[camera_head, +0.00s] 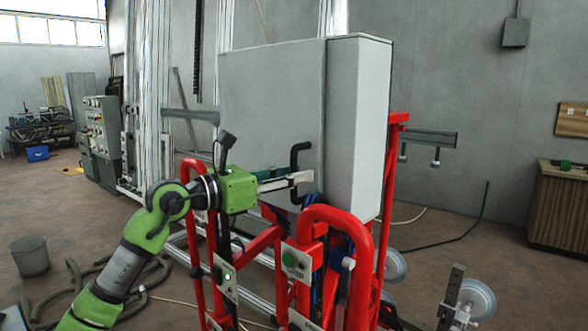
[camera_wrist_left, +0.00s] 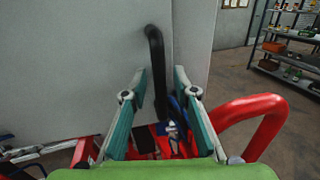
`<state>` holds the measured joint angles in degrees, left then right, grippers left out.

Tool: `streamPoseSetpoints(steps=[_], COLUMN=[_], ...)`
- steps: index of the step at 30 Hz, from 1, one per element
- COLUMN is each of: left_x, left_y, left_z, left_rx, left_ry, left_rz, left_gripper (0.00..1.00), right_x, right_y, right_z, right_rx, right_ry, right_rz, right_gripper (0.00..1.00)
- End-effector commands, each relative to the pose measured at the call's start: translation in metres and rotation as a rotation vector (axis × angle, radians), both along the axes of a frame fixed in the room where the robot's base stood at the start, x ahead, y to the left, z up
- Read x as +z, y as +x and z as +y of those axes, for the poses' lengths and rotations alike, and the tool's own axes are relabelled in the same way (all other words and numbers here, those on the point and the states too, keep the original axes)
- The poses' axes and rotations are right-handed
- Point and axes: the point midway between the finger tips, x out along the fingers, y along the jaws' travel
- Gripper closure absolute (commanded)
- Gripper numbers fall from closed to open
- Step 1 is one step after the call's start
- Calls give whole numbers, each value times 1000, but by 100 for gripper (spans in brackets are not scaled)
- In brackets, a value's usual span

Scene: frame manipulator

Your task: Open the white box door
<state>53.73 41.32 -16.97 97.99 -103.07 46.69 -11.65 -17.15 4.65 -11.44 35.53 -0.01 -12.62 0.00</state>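The white box (camera_head: 357,120) stands on a red frame. Its large flat door (camera_head: 268,95) faces my left arm and looks shut. A black bar handle (camera_head: 294,158) sits near the door's right edge. My left gripper (camera_head: 298,180) is at the handle's lower part, pointing right. In the left wrist view, the open fingers (camera_wrist_left: 160,78) stand on either side of the black handle (camera_wrist_left: 156,60), with gaps visible. I cannot tell whether either finger touches it. My right gripper is not in view.
Red tubular rails (camera_head: 345,222) rise just below and in front of the box; one also shows right of the fingers in the wrist view (camera_wrist_left: 250,108). Hoses (camera_head: 85,285) and a bucket (camera_head: 30,256) lie on the floor at left. A wooden cabinet (camera_head: 560,208) stands far right.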

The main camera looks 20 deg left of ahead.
Motion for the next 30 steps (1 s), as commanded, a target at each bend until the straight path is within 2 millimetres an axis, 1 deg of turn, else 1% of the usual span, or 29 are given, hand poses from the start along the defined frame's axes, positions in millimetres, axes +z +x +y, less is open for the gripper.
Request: streamPoseSetpoints(steps=[8,11,12,22,26,30], left_x=[0,0,0,-1,-2,-3], left_y=[1,1,1,-2,-8,-21], left_z=[-1,-1,-1,2,8,19], left_rx=[0,0,0,-9,-37,-89], left_ry=[0,0,0,0,0,-1], left_rz=[0,0,0,0,0,1], left_gripper=[73,97,100,100,100,100], right_x=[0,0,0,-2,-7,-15], right_y=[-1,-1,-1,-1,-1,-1], right_z=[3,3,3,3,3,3], right_rx=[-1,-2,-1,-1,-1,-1], right_ry=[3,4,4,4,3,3], right_rz=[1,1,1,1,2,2], right_gripper=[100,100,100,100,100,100])
